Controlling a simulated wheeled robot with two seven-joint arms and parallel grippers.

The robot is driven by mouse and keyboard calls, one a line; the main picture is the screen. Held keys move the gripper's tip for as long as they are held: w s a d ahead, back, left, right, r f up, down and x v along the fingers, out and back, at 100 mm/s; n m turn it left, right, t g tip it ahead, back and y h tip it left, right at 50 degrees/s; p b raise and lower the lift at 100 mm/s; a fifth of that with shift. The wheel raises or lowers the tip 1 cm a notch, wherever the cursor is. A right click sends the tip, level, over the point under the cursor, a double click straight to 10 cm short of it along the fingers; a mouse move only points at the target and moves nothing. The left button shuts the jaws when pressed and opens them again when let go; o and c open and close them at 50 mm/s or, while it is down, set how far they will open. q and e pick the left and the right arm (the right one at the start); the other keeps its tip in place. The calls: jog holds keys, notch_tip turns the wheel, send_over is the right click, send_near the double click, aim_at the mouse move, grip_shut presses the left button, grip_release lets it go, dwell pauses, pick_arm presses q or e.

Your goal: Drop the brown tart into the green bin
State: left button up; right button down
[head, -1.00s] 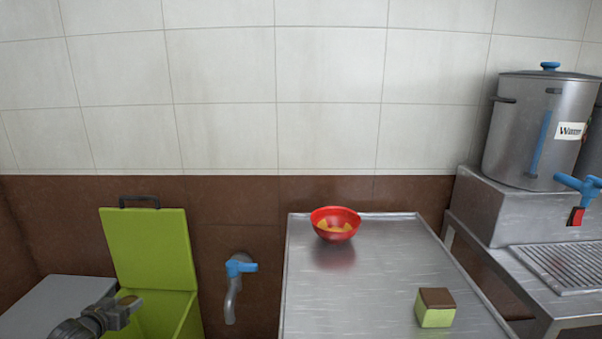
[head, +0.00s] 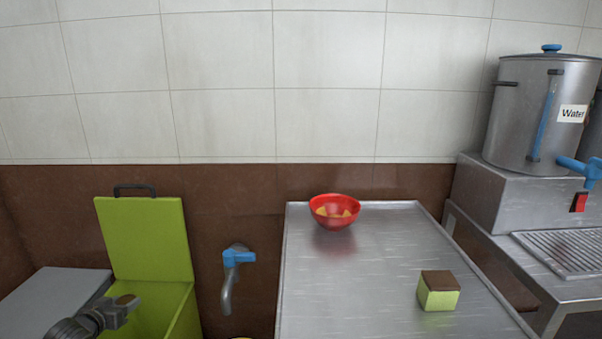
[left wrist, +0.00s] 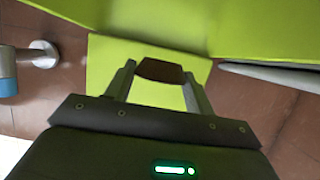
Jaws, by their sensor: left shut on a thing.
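The green bin (head: 172,322) stands at the lower left with its lid (head: 145,240) raised against the wall. My left gripper (head: 125,303) is over the bin's opening, shut on the small brown tart (head: 124,299). In the left wrist view the tart (left wrist: 160,70) sits between the two fingertips, with green bin surfaces (left wrist: 150,22) around and behind it. How far the tart is above the bin's floor I cannot tell. My right gripper is out of view.
A metal table (head: 370,270) carries a red bowl (head: 334,212) with yellow-orange pieces and a green box with a brown top (head: 438,292). A blue-handled tap (head: 238,256) is right of the bin. A water pot (head: 540,115) stands far right.

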pick_arm(q)
jog(key=o, duration=1.1)
jog(key=shift+c, duration=0.2)
jog(key=shift+s+r, duration=0.1)
jog(key=shift+s, duration=0.1)
jog(key=p+v, duration=0.3)
jog(key=v, duration=0.7)
jog(key=shift+s, duration=0.15)
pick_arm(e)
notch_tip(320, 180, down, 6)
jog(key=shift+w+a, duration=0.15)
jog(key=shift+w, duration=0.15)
pick_arm(q)
jog(key=shift+r, duration=0.15)
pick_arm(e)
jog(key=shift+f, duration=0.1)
